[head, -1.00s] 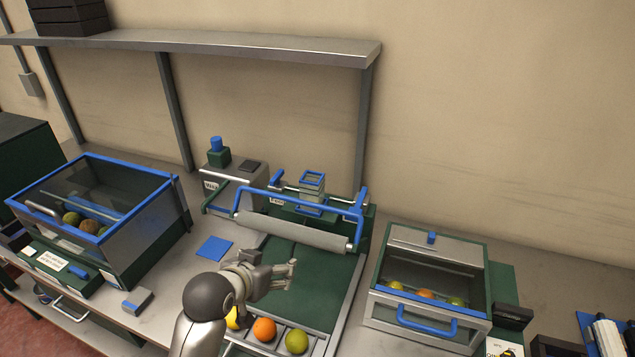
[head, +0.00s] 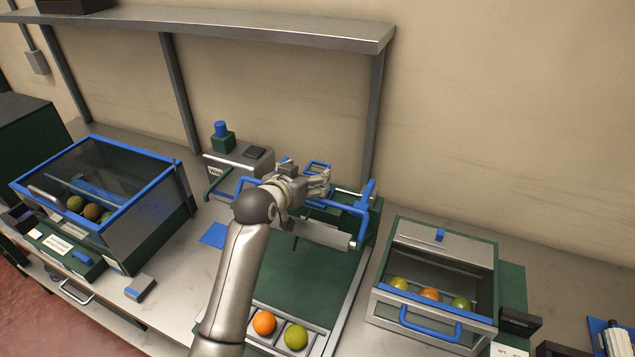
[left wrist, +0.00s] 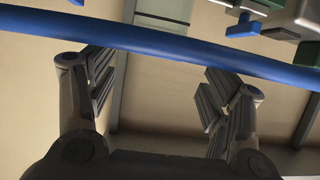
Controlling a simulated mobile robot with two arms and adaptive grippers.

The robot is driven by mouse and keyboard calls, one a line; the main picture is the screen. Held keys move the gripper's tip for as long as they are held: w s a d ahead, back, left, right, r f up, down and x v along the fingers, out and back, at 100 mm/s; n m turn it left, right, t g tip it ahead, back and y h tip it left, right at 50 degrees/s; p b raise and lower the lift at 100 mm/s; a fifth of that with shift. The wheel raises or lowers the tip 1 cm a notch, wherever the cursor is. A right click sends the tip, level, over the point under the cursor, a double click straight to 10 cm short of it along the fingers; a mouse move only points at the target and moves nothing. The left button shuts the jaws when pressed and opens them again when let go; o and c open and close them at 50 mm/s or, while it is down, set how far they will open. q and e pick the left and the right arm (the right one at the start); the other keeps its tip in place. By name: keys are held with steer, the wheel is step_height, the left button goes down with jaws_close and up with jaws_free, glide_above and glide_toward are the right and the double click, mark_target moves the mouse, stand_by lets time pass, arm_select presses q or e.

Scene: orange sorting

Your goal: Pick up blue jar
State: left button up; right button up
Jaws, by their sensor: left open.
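A small blue cylinder (head: 221,129) stands upright on a dark green block at the back of the bench; it is the closest match to the blue jar, but I cannot tell for sure. My left gripper (head: 322,180) is open, to the right of it, over the blue bar and roller, and partly hides the square blue-topped holder (head: 318,166). In the left wrist view my open fingers (left wrist: 157,90) have no object between them, and a blue bar (left wrist: 170,43) crosses in front of them. My right gripper is not in view.
A glass bin with a blue rim (head: 150,184) stands left, with fruit inside. Another bin with a blue handle (head: 430,328) stands right. A metal shelf (head: 250,37) spans the wall above.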

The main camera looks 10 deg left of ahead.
mark_target(313, 174)
arm_select(q)
steer(key=shift+w+d, duration=0.1)
steer(key=shift+w, duration=0.1)
steer(key=shift+w+d+f+p, duration=0.2)
steer(key=shift+w+p, duration=0.1)
steer(key=shift+p, duration=0.25)
steer(key=p+x, duration=0.1)
steer(key=x, duration=0.2)
steer(key=shift+s+f, duration=0.1)
steer(key=shift+f, duration=0.1)
steer(key=shift+w+d+f, duration=0.1)
steer(key=shift+w+f, duration=0.05)
steer(key=shift+w, duration=0.2)
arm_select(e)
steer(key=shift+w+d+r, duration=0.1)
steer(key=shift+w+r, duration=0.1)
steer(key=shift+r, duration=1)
arm_select(q)
steer(key=shift+s, duration=0.1)
steer(key=shift+c, duration=0.2)
steer(key=c, duration=1)
steer(key=shift+c, duration=1)
